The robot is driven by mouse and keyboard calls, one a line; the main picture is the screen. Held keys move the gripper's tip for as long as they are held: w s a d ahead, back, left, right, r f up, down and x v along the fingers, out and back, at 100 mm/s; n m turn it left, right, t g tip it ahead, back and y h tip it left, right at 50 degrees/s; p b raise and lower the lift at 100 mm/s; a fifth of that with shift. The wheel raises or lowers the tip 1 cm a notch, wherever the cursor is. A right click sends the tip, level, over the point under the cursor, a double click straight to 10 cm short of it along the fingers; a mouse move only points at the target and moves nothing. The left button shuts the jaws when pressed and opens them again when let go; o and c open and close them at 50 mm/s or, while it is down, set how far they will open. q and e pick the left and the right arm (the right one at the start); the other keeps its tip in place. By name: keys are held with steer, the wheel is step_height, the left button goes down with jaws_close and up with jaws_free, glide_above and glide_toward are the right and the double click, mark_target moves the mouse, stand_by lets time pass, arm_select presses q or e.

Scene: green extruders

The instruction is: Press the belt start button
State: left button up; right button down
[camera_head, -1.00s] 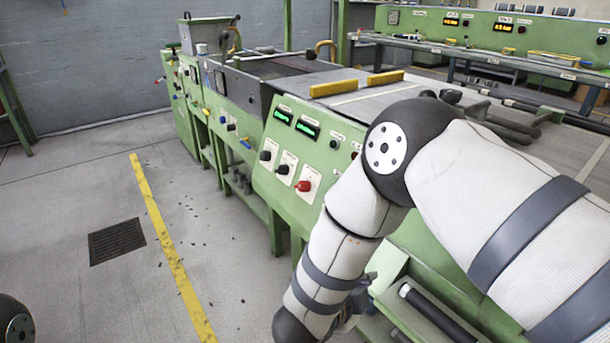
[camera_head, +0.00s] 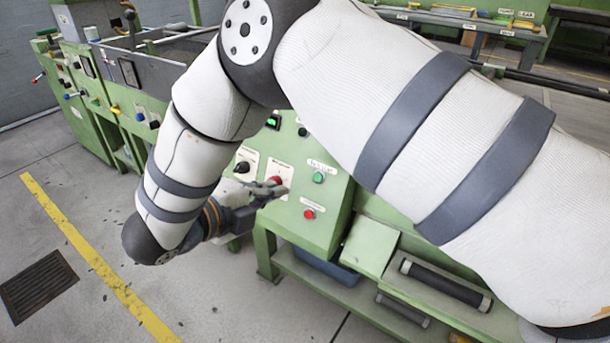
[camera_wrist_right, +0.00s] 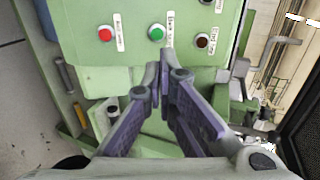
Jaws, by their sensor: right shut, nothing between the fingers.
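The green button (camera_head: 318,177), with a label I take as belt start, is on the sloped green control panel (camera_head: 322,228). It also shows in the right wrist view (camera_wrist_right: 156,32), just beyond the fingertips. My right gripper (camera_head: 278,188) is shut and empty, in front of the panel and left of the green button in the head view. In the right wrist view its fingertips (camera_wrist_right: 164,72) are together below the green button, apart from it in the picture. The exact gap in depth is unclear. My left gripper is not in view.
A red button (camera_head: 308,213) sits below the green one; it also shows in the wrist view (camera_wrist_right: 105,33). A dark brown button (camera_wrist_right: 203,40) is on the other side. A black knob (camera_head: 242,167) is on the panel's left. My right arm hides much of the panel.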

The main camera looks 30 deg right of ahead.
mark_target(317, 175)
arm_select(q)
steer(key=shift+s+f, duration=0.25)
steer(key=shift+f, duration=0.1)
arm_select(e)
steer(key=x, duration=1.4)
steer(key=shift+w, duration=0.1)
steer(key=shift+d, duration=0.1)
